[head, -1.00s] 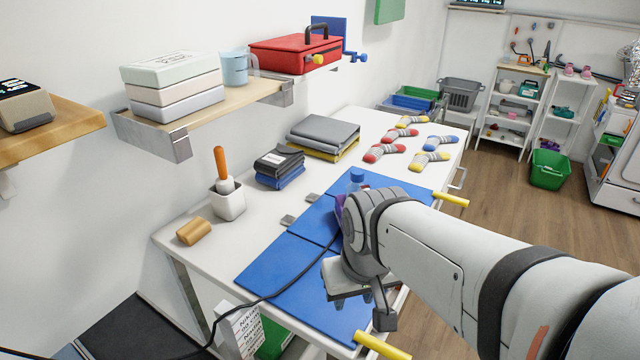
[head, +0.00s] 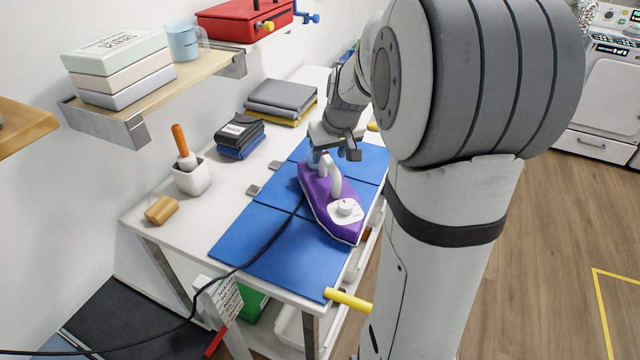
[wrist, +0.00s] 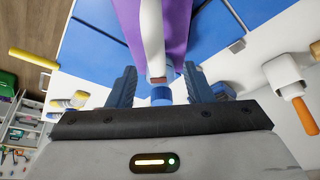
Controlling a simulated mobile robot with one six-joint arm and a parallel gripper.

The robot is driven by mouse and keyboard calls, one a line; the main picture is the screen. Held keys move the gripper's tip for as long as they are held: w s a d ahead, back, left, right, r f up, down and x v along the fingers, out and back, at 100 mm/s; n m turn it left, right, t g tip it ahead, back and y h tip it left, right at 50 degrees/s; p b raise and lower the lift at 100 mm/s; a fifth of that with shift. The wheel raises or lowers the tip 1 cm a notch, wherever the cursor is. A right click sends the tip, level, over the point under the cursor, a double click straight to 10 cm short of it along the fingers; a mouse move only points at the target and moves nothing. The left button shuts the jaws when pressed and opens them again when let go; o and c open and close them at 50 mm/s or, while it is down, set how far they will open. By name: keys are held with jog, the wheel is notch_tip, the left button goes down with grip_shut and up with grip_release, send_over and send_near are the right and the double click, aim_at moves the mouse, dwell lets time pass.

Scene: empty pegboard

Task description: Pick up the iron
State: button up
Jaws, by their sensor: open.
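The purple iron (head: 318,200) with a white handle and a white dial lies on the blue folding mat (head: 262,236) on the white table. Its black cord runs left over the mat. My gripper (head: 322,152) is at the far end of the iron, by the end of its handle. In the wrist view, my gripper (wrist: 161,88) is open, with its two blue fingers apart. The white handle of the iron (wrist: 153,40) and a blue cap (wrist: 161,95) show between or just beyond the fingers. Contact cannot be told.
A white pot with an orange-handled brush (head: 190,172), a wooden cylinder (head: 161,210) and folded cloths (head: 240,135) stand left of the mat. The shelf (head: 150,92) with boxes overhangs the back. A yellow handle (head: 347,299) juts from the front edge.

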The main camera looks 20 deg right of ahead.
aim_at(330, 161)
jog(key=x, duration=0.4)
jog(key=s+p+x, duration=0.1)
jog(key=x, duration=0.1)
jog(key=shift+w+d+f, duration=0.1)
jog(key=shift+d+f, duration=0.1)
jog(key=shift+c, duration=0.4)
grip_shut()
jog(key=shift+r, duration=0.15)
dwell(0.6)
